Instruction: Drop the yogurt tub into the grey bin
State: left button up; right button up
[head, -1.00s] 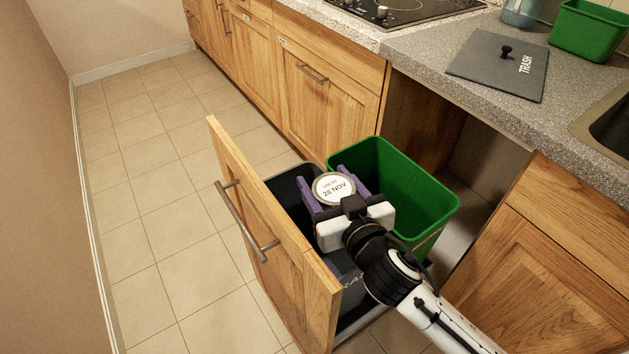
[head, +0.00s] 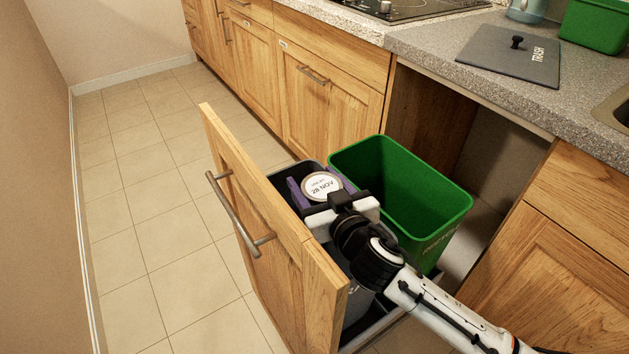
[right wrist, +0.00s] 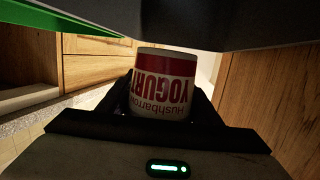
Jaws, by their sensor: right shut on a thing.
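The yogurt tub (head: 322,185) has a pale round lid marked 28 NOV. In the right wrist view the tub (right wrist: 162,85) shows a red band and the word YOGURT. My right gripper (head: 322,188) is shut on the tub, its purple fingers on either side. It holds the tub over the opening of the grey bin (head: 283,186) in the pulled-out drawer. The gripper and arm hide much of this bin. My left gripper is not in view.
The green bin (head: 420,190) stands open and empty beside the grey one, to the right. The wooden drawer front (head: 265,220) rises at the left. The grey TRASH lid (head: 510,55) and a green container (head: 598,25) are on the counter.

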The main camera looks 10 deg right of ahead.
aim_at(322, 199)
jog(key=o, duration=1.2)
jog(key=shift+s, duration=0.35)
jog(key=p+v, duration=0.1)
jog(key=v, duration=0.8)
jog(key=shift+s+d+r, duration=0.15)
jog(key=shift+s, duration=0.1)
